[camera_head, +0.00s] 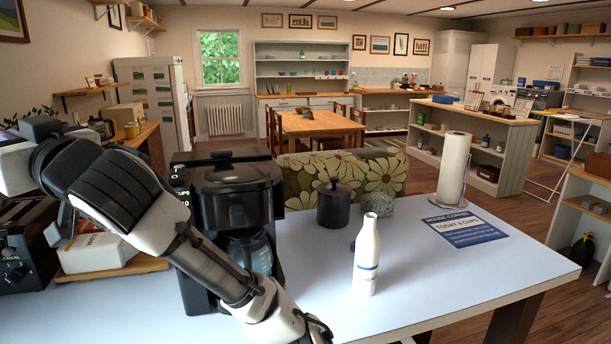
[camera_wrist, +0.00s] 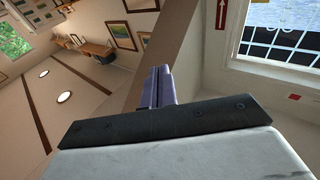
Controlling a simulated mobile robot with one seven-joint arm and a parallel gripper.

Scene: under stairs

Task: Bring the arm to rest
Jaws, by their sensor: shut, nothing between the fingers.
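My gripper (camera_wrist: 159,72) shows in the wrist view, its two fingers together with nothing between them. It is apart from any object and points toward the upper part of the room. In the head view my arm reaches in from the left, over the table (camera_head: 400,305), and bends near the bottom edge; I cannot make out the fingers there. Part of the arm is in front of the black coffee maker (camera_head: 235,185).
A white bottle (camera_head: 367,262), a black lidded canister (camera_head: 334,205), a grey stone-like object (camera_head: 378,205), a paper towel roll (camera_head: 453,170) and a blue-and-white sign (camera_head: 465,228) are on the table. A toaster-like appliance (camera_head: 25,255) is at left. The table's front right is clear.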

